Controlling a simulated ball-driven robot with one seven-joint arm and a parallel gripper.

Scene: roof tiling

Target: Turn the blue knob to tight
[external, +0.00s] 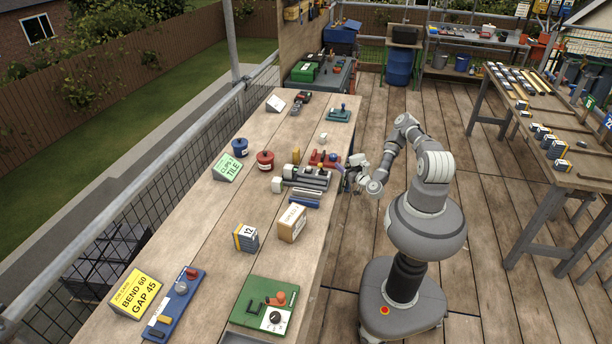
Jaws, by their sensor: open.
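A small blue round part (333,156), which looks like a knob, sits on a red fixture (317,160) near the right edge of the long workbench. I cannot tell which one is the task's knob, and no tight mark is legible. My gripper (350,174) is open at the bench's right edge, close to the red fixture and slightly nearer the camera. It looks apart from the blue part, though its fingertips are small and hard to make out.
A grey clamp-like tool (305,178) lies just left of my gripper. A cardboard box (292,222), a red pot (265,160), a blue pot (240,147) and a green panel with a dial (262,305) stand on the bench. Open floor lies right of the bench.

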